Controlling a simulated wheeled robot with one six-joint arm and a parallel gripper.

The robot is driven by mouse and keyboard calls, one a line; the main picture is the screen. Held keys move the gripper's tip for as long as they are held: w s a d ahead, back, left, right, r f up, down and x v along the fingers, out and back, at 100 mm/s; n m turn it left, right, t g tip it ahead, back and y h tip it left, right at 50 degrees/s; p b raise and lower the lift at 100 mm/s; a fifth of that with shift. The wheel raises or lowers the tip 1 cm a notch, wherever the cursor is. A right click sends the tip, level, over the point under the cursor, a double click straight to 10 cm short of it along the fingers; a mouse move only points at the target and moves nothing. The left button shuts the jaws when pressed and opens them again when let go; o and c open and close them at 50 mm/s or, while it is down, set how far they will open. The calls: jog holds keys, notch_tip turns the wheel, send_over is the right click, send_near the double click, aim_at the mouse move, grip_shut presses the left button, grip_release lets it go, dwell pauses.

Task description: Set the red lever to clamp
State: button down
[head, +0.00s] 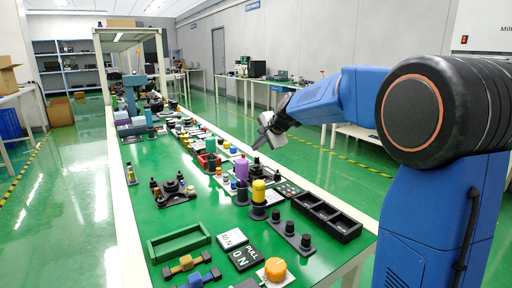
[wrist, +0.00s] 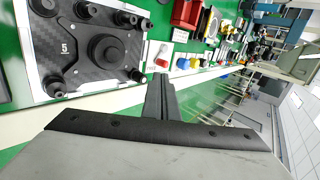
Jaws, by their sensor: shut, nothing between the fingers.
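My gripper (head: 262,138) is shut and empty, raised over the right side of the green bench in the head view. In the wrist view its closed fingers (wrist: 160,98) point up the picture, their tips apart from the parts beyond. No red lever can be made out for certain. A larger red block-like part (wrist: 186,13) lies farther off; a red part also shows mid-bench in the head view (head: 206,160).
A black plate with knobs, marked 5 (wrist: 95,48), is close by on the left. The head view shows a yellow-topped cylinder (head: 259,192), a purple cylinder (head: 242,169), a black tray (head: 327,218) and a green frame (head: 179,243).

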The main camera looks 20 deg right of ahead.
jog(key=x, duration=0.8)
jog(key=shift+w+d+n+g+y, duration=0.3)
jog(key=shift+w+d+n+y, duration=0.15)
jog(key=shift+n, duration=0.35)
dwell(0.4)
jog(key=shift+w+d+n+g+y, duration=0.35)
jog(key=shift+w+n+g+y, duration=0.1)
jog(key=shift+n+y, duration=0.4)
jog(key=shift+w+d+n+g+y, duration=0.15)
jog(key=shift+w+n+g+y, duration=0.35)
jog(key=shift+n, duration=0.55)
jog(key=w+n+g+y, duration=0.1)
jog(key=n+g, duration=0.1)
jog(key=shift+w+n, duration=0.3)
jog(key=shift+w, duration=0.05)
jog(key=n+g, duration=0.1)
jog(key=w+n+g+y, duration=0.1)
jog(key=shift+w+n, duration=0.3)
jog(key=shift+n, duration=0.1)
jog(key=shift+s, duration=0.3)
